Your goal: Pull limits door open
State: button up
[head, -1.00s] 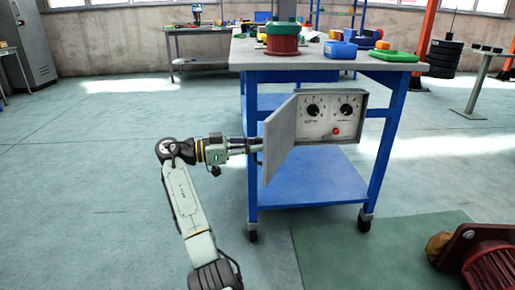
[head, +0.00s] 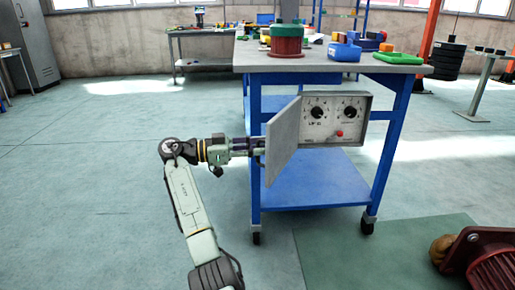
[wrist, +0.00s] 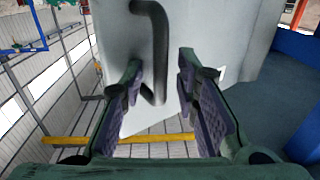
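The limits door (head: 283,142) is a flat grey panel at the left edge of the grey control box (head: 336,118). It stands swung out from the box, whose two black dials and red button are exposed. My gripper (head: 257,147) is at the door's left side, partly hidden by it. In the wrist view the door's pale face (wrist: 205,35) fills the middle, with a dark bent bar handle (wrist: 159,50). The handle lies between the fingers of my gripper (wrist: 160,72), which are apart with gaps beside the bar.
The box is mounted under the top of a blue wheeled workbench (head: 310,195). A dark red machine part (head: 490,262) lies at lower right. The floor left of my arm is clear.

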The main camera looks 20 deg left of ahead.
jog(key=v, duration=1.2)
jog(key=shift+f, duration=0.1)
